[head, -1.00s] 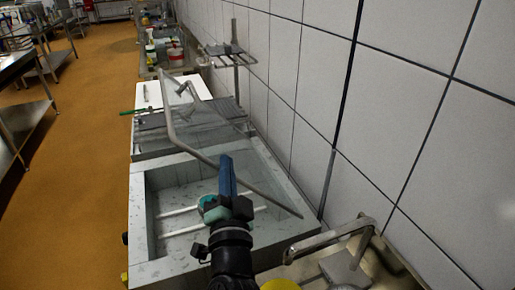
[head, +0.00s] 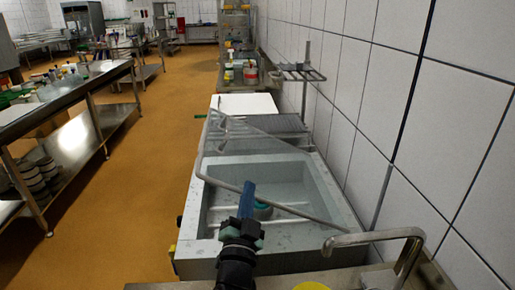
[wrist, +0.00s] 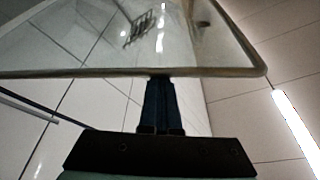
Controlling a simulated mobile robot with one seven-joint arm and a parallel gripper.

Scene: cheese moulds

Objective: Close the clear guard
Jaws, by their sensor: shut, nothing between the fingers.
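The clear guard (head: 213,147) is a see-through panel in a thin pale metal frame. In the head view it slants over the grey basin (head: 190,226), with the basin visible through it. My gripper (head: 248,186) is shut and empty at the near edge of the guard's frame. In the wrist view the shut fingers (wrist: 161,82) reach up to the frame's straight edge (wrist: 110,72), with the panel beyond it. They look to be at or against the edge; I cannot tell if they touch.
A white board (head: 247,103) and ribbed grey surface lie behind the basin. A tiled wall (head: 395,110) with a wire shelf (head: 300,74) bounds the right. A bent metal pipe (head: 400,236) stands at front right. Orange floor (head: 130,200) is open on the left.

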